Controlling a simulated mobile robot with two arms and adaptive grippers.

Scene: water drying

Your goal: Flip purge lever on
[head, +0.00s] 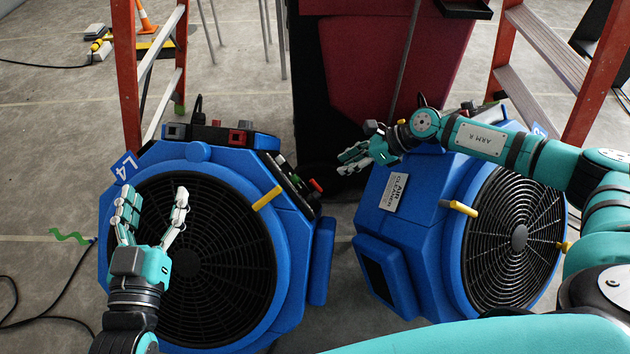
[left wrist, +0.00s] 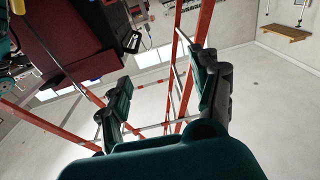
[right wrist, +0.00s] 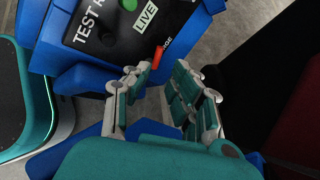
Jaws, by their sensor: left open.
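The red purge lever (head: 316,184) sticks out from the black side panel (head: 291,178) on the right edge of the left blue air machine (head: 277,225). In the right wrist view the orange-red lever (right wrist: 158,56) stands beside a partly hidden label, below a green "LIVE" tag. My right gripper (head: 352,157) is above and to the right of the lever, between the two machines. It also shows in the right wrist view (right wrist: 163,76), open and empty, apart from the lever. My left gripper (head: 152,204) is open and empty over the left machine's fan grille.
A second blue air machine (head: 410,235) stands to the right, under my right forearm. A red and black unit (head: 390,70) stands behind. Orange ladders (head: 128,80) rise at left and right. A black cable (head: 50,318) lies on the floor at left.

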